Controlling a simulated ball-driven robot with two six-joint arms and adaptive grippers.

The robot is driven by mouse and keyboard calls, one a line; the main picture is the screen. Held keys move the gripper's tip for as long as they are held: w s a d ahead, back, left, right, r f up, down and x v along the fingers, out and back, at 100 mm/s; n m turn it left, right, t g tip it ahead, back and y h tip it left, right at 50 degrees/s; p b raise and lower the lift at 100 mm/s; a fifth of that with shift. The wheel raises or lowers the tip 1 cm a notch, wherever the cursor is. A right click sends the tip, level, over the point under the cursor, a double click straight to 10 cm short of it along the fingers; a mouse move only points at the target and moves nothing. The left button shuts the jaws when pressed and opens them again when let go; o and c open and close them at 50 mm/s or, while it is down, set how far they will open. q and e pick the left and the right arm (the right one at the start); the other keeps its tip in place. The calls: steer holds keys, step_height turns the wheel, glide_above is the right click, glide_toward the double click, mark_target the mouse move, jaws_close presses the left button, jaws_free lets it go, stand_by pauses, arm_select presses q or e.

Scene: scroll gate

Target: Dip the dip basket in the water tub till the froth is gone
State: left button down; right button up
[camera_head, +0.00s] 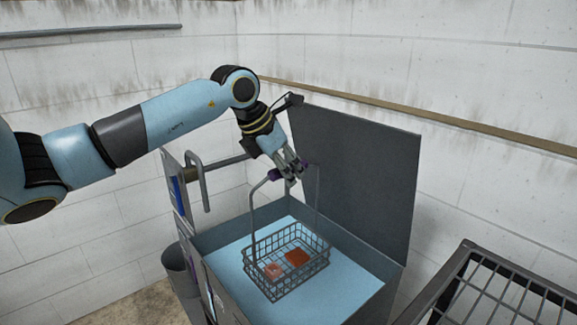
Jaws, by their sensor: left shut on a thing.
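The dip basket (287,262) is a dark wire basket with a tall handle and a purple grip at the top. It is in the water tub (395,283), a grey square tub with light blue water (345,290). Two reddish pieces lie in the basket, a pale one (273,270) and a darker red one (298,257). My left gripper (291,172) is shut on the basket's handle, above the tub. I cannot tell how deep the basket's bottom is in the water. I make out no clear froth. My right gripper is not in view.
A raised grey panel (360,180) stands at the tub's back. A bent metal pipe (205,180) is at its left, with a dark bin (178,268) below. A wire rack (505,295) stands at the lower right. Pale walls with a wooden rail (430,118) close the back.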

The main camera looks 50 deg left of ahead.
mark_target(292, 262)
arm_select(q)
step_height(292, 262, down, 25)
steer(key=b, duration=2.1)
steer(key=shift+f, duration=0.2)
stand_by(4.6)
